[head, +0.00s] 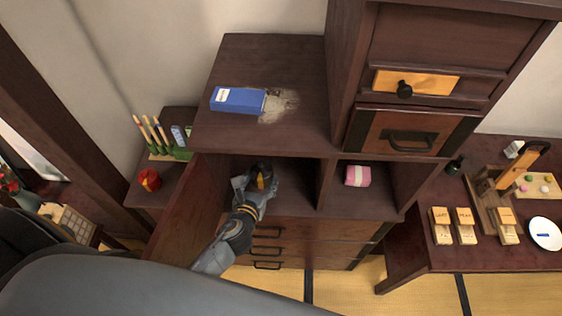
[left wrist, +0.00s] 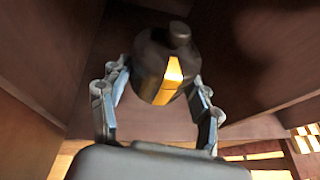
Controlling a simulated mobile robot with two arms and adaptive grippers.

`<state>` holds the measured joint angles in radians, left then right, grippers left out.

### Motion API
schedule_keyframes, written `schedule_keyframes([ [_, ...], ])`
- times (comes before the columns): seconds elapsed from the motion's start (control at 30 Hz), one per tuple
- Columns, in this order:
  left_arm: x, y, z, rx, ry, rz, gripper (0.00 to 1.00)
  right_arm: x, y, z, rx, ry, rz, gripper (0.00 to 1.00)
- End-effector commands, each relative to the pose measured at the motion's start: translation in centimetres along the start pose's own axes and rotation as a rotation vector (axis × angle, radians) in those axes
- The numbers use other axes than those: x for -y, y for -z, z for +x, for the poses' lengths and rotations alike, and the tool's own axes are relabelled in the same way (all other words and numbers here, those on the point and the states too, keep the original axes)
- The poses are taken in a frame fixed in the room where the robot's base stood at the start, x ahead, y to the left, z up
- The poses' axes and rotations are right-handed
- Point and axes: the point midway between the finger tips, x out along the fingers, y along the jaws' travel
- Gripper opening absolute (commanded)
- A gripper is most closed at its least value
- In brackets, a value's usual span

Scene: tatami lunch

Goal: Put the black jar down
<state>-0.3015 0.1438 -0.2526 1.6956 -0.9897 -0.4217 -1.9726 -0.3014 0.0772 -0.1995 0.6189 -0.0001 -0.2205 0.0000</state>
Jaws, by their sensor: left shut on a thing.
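The black jar (left wrist: 166,62) is dark and rounded, with a knobbed lid and a yellow-orange patch. In the left wrist view it sits between the two fingers of my left gripper (left wrist: 160,100), which is shut on it. In the head view the jar (head: 262,172) is inside the open left compartment of the dark wooden cabinet (head: 300,230), with my left gripper (head: 258,186) at it. I cannot tell whether the jar's base touches the compartment floor. My right gripper is not in view.
An open door (head: 190,212) stands left of my arm. A pink-and-white bundle (head: 357,176) lies in the compartment to the right. A blue box (head: 238,99) lies on the cabinet top. A low table (head: 450,255) at the right holds wooden blocks and a white plate (head: 545,233).

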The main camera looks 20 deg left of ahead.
Motion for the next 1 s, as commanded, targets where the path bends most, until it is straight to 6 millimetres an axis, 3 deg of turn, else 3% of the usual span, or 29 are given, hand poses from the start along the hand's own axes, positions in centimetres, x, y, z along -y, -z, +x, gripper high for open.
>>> schedule_keyframes([
  [0.1, 1.3, 0.5, 2.9, 0.007, 0.001, -0.003, 0.24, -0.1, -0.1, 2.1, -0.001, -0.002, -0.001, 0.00],
  [0.37, 3.8, 1.1, 8.2, 0.006, 0.001, -0.002, 0.24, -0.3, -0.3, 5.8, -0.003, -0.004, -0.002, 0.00],
  [0.7, 5.1, 3.5, 12.0, 0.005, 0.000, -0.001, 0.24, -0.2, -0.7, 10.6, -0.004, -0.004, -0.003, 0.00],
  [1.0, 5.6, 4.1, 13.3, 0.005, 0.000, 0.000, 0.24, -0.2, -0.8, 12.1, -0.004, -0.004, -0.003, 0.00],
])
